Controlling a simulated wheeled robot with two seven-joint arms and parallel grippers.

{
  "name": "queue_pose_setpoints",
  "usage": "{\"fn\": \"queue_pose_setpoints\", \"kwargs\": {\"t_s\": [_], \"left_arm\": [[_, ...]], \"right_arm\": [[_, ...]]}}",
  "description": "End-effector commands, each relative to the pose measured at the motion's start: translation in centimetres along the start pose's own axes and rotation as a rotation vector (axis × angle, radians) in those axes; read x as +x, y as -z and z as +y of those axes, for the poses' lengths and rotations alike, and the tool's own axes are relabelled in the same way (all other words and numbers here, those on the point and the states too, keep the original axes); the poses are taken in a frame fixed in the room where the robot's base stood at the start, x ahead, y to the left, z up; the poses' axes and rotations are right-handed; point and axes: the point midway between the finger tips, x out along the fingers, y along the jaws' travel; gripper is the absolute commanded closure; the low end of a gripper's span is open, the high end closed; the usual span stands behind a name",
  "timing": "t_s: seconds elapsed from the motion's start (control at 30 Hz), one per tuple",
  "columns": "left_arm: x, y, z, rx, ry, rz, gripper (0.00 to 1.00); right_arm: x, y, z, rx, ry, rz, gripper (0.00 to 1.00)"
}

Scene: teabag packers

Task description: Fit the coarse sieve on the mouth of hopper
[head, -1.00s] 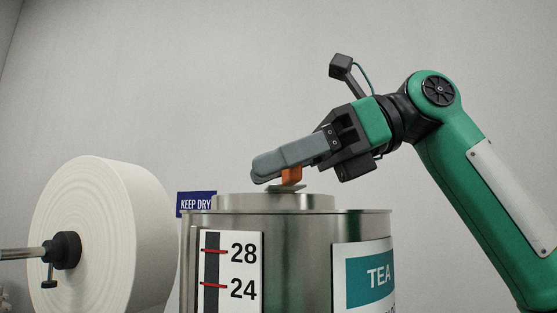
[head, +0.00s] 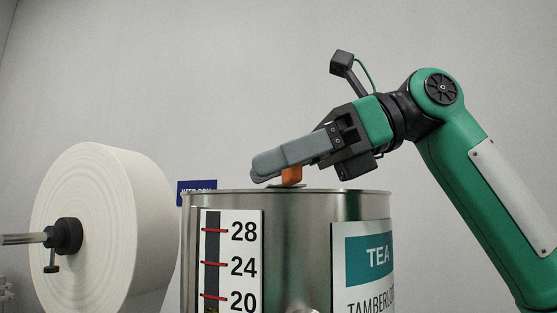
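The hopper is a tall steel cylinder (head: 300,215) with a level scale and a TEA label on its front. The coarse sieve shows only as an orange grip (head: 291,175) and a bit of flat plate under it, just above the hopper's rim. The sieve's body is hidden behind the near rim, so I cannot tell how it seats. My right gripper (head: 268,164) reaches in from the right over the mouth, fingers tilted slightly down to the left. It is shut on the orange grip; the near finger hides the far one. My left gripper is out of view.
A large white paper roll (head: 105,230) on a spindle with a black hub (head: 63,236) stands left of the hopper. A blue sign (head: 196,191) is on the grey wall, partly hidden.

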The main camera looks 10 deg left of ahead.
Motion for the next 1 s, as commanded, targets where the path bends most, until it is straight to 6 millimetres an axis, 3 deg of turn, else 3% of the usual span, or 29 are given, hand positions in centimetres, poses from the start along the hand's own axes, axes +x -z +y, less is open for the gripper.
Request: {"fn": "queue_pose_setpoints", "kwargs": {"t_s": [0.07,0.57,0.67,1.0], "left_arm": [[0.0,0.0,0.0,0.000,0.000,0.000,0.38],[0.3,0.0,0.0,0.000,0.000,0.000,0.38],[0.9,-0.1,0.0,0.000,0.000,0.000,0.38],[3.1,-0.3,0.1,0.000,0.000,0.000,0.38]], "right_arm": [[0.0,0.0,0.0,0.000,0.000,0.000,0.26],[-0.6,0.1,-0.1,0.001,0.001,0.000,0.26],[-1.9,0.2,-0.1,0.002,0.003,0.000,0.26],[-9.7,0.1,0.0,0.001,0.003,-0.002,0.26]]}}
